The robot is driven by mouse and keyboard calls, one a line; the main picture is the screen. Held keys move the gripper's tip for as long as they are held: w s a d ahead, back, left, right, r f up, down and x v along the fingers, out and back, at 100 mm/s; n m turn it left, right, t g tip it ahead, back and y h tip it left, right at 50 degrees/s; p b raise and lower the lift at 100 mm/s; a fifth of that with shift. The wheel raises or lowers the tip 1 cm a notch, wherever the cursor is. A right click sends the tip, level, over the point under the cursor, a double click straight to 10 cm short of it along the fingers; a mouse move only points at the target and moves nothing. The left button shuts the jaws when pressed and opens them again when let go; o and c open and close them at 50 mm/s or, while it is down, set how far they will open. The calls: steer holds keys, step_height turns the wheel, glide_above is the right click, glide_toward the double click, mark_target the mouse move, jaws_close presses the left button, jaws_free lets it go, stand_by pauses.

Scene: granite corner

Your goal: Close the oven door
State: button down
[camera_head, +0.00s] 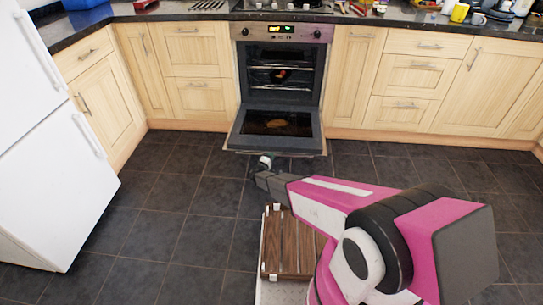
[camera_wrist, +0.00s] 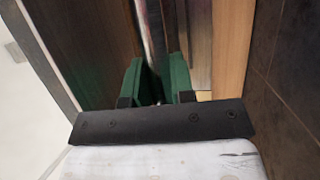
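The oven (camera_head: 282,32) is built into the cabinets at the back. Its door (camera_head: 277,126) hangs open, folded down toward me, with dark glass on its inner face. My gripper (camera_head: 266,161) is low, at the front edge of the door, left of its middle. In the wrist view, a silver bar, the door handle (camera_wrist: 151,35), runs between the two green fingers of my gripper (camera_wrist: 158,80). The fingers are apart, one on each side of the bar, with a narrow gap visible. Whether either finger touches it is hard to tell.
A white fridge (camera_head: 50,140) stands at the left. Light wooden cabinets (camera_head: 410,85) flank the oven, under a dark worktop (camera_head: 160,15) with several items. The dark tiled floor (camera_head: 180,200) is clear around the door.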

steer(key=r+g, duration=0.1)
steer(key=r, duration=0.4)
steer(key=r+n+g+y, duration=0.1)
steer(key=r, duration=0.4)
steer(key=w+r+g, duration=0.1)
steer(key=r, duration=0.5)
steer(key=shift+y, duration=0.3)
steer(key=w+r+n+g+y, duration=0.15)
steer(key=w+r+g, duration=0.5)
steer(key=r, duration=0.85)
steer(key=w+r+g, duration=0.1)
steer(key=w+r, duration=0.4)
steer(key=w, duration=0.5)
steer(key=w+d+r+n+g, duration=0.1)
steer(key=w+r, duration=0.4)
steer(key=w, duration=0.5)
steer(key=w+r+n+g, duration=0.1)
steer(key=w+r+g, duration=0.2)
steer(key=w, duration=0.7)
steer(key=shift+d+r, duration=0.15)
steer(key=shift+r, duration=1.1)
steer(key=shift+w+y, duration=0.2)
steer(key=shift+y, duration=0.05)
steer(key=c, duration=1)
jaws_free()
steer(key=shift+w, duration=0.1)
steer(key=shift+o, duration=0.2)
steer(key=shift+s, duration=0.2)
